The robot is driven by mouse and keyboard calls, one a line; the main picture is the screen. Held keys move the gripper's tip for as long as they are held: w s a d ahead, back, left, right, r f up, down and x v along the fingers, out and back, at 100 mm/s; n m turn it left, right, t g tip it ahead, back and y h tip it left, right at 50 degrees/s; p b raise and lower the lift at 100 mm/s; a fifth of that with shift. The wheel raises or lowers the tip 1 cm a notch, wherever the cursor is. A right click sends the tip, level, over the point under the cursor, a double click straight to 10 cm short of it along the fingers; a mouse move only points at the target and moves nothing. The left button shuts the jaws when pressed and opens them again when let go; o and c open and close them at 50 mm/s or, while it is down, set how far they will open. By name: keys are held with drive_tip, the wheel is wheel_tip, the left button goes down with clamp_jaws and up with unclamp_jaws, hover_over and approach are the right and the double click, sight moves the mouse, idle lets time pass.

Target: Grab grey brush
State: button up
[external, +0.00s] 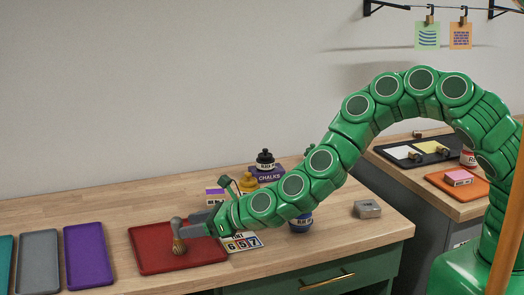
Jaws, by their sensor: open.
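The grey brush (177,232) shows as a small grey handle with tan bristles pointing down, over the red tray (150,263). My gripper (190,224) reaches in from the right, low over the tray. Its grey fingers are open and right beside the brush. I cannot tell whether the brush is between the fingers or touches them, nor whether its bristles rest on the tray.
Teal, grey (40,262) and purple (88,256) trays lie to the left. A number card (243,243), paint bottles and a chalks box (268,176) stand around my arm. A grey metal block (367,209) lies to the right. The table's back left is clear.

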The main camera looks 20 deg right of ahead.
sight(177, 217)
drive_tip(key=shift+r+x, duration=0.2)
drive_tip(key=shift+x, duration=2.3)
drive_tip(key=shift+c, duration=0.2)
drive_tip(key=c, duration=1)
drive_tip(key=shift+r, duration=0.15)
drive_tip(key=shift+r, duration=0.6)
wheel_tip(177, 217, up, 2)
drive_tip(key=s+d+r, duration=0.7)
drive_tip(key=d+r, duration=0.2)
drive_tip(key=d, duration=0.3)
drive_tip(key=shift+r, duration=0.3)
